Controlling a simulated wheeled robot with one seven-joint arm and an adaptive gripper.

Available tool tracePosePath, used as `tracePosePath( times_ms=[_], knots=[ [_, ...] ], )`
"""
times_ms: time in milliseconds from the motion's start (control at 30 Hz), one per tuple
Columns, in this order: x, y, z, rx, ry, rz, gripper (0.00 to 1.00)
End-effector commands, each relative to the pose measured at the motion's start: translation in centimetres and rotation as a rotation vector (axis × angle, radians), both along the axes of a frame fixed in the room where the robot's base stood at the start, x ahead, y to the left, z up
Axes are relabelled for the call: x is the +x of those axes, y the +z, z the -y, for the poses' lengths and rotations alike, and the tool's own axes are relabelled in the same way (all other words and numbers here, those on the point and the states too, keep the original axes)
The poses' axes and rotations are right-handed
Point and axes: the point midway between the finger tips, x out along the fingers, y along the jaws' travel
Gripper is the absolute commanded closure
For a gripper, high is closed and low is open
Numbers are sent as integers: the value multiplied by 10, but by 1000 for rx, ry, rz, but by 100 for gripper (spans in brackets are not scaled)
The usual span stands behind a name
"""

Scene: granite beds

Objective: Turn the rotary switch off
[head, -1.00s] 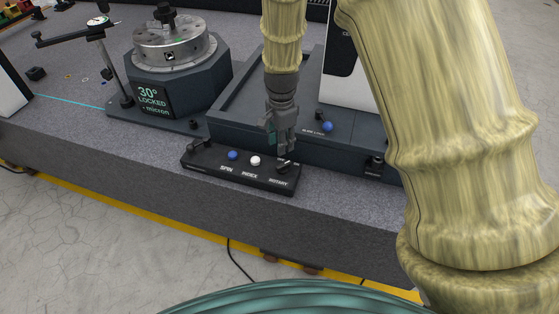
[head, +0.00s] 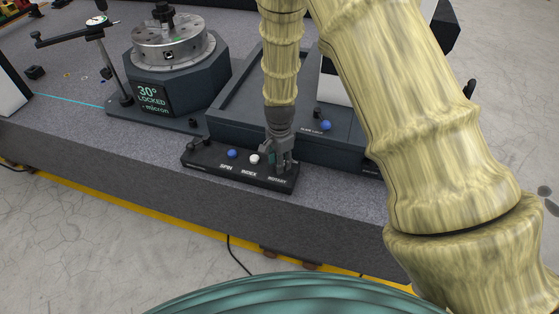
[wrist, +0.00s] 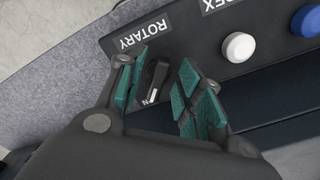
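Part of an "N" marking shows beside the knob in the wrist view.
A white button (head: 255,159) and a blue button (head: 232,153) sit left of my gripper on the panel. A dark tray-like machine bed (head: 235,105) with another blue button (head: 326,125) stands behind. The round chuck on its block (head: 172,85) is at back left.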

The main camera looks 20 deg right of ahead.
Motion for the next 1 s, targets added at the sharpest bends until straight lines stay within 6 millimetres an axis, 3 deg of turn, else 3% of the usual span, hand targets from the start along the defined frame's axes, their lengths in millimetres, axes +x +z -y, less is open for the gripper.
tracePosePath(
  times_ms=[400,600,1000],
  knots=[
    [0,-6,0,0,0,0,64],
    [0,-6,0,0,0,0,99],
    [0,-5,0,0,36,-1,100]
  ],
)
